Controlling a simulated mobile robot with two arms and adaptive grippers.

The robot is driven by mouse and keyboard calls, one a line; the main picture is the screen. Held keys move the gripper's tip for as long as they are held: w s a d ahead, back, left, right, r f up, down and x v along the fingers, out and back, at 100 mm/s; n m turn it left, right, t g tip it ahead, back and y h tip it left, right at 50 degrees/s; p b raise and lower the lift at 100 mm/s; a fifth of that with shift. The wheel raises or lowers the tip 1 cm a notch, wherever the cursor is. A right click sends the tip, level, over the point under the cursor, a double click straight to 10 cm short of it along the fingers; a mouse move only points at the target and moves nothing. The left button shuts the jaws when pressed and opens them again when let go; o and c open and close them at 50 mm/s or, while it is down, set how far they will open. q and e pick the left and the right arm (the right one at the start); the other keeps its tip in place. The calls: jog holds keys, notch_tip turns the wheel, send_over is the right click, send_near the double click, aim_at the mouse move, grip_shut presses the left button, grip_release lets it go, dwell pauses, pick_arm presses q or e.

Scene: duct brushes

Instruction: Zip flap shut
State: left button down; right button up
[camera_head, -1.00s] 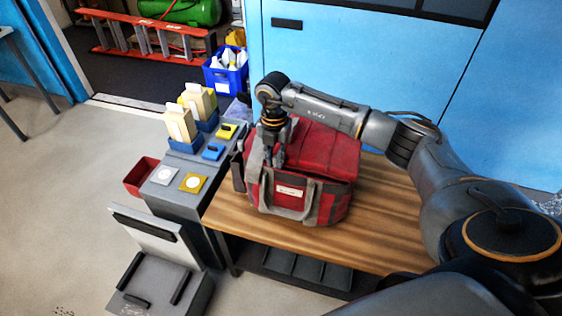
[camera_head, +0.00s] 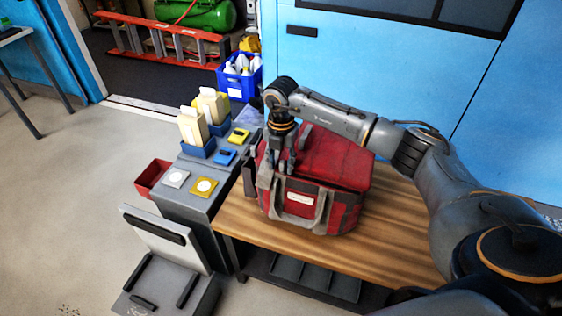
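A red and grey tool bag (camera_head: 340,208) with a white label and grey handle straps stands on a wooden bench. Its red top flap (camera_head: 335,158) lies over the top; a dark gap shows along the flap's front edge. My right gripper (camera_head: 279,172) points down at the bag's left end, over its upper left edge. The fingers are small and partly merged with the grey strap, so I cannot tell whether they are open or shut, or whether they touch the zip. The zip pull is not visible. My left gripper is not in view.
The wooden bench top (camera_head: 395,222) is clear right of the bag. A grey cabinet (camera_head: 200,207) at left carries cartons (camera_head: 193,128) in blue trays and coloured pads. A red bin (camera_head: 152,177) hangs on its side. Blue cabinets (camera_head: 400,75) stand behind.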

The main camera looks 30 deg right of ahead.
aim_at(281, 162)
notch_tip(281, 162, up, 12)
dwell(0.5)
dwell(0.3)
